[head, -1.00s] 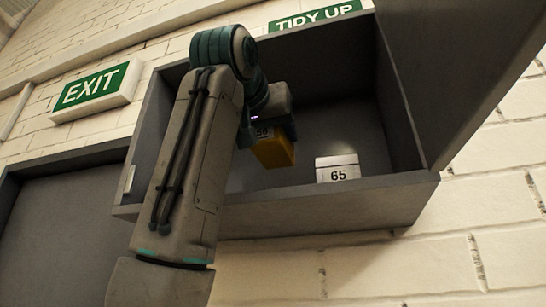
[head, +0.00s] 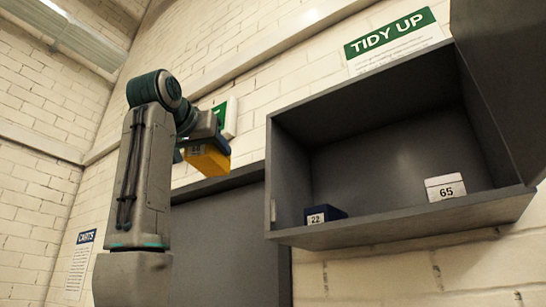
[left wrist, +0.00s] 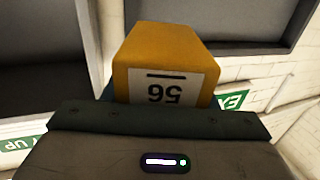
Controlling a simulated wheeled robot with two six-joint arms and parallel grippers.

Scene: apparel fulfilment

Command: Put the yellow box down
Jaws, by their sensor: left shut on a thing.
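The yellow box (head: 208,160) is in my left gripper (head: 205,148), held up in the air left of the open wall cabinet (head: 395,232). In the left wrist view the yellow box (left wrist: 165,60) sticks out beyond the gripper body and carries a white label reading 56, upside down in that view. The left gripper is shut on it; the fingers are mostly hidden. My right gripper is not in view.
A white box labelled 65 (head: 446,187) stands at the cabinet's right. A dark blue box labelled 22 (head: 325,214) stands near its left end. Bare floor of the cabinet shows between them. A grey panel (head: 225,240) is below left, and an EXIT sign (head: 230,118) is behind the arm.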

